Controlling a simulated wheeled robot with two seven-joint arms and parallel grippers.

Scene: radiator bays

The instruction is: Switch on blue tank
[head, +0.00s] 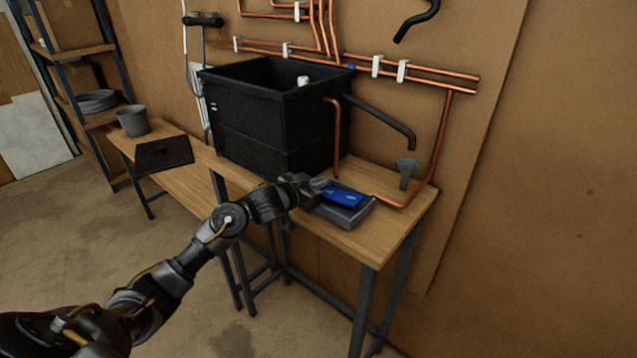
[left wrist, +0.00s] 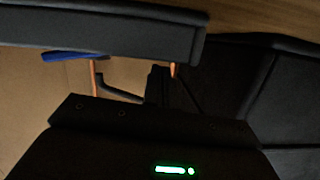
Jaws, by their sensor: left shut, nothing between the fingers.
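A blue flat piece (head: 343,197) sits on a dark grey tray-like base (head: 352,216) on the wooden table. I cannot tell whether it is a switch. A large black open-topped tank (head: 262,125) stands behind it; I see no blue tank. My left gripper (head: 311,190) is shut and empty at the left end of the blue piece; I cannot tell whether it touches. In the left wrist view, the grey base (left wrist: 110,36) crosses the top, with a sliver of the blue piece (left wrist: 75,57) under it. My right gripper is out of view.
The wooden table (head: 398,238) also holds a grey funnel-like piece (head: 406,172) at right. Copper pipes (head: 440,145) run along the wall and down to the table. A lower bench (head: 178,179) at left holds a grey bucket (head: 133,121) and a black flat panel (head: 163,153).

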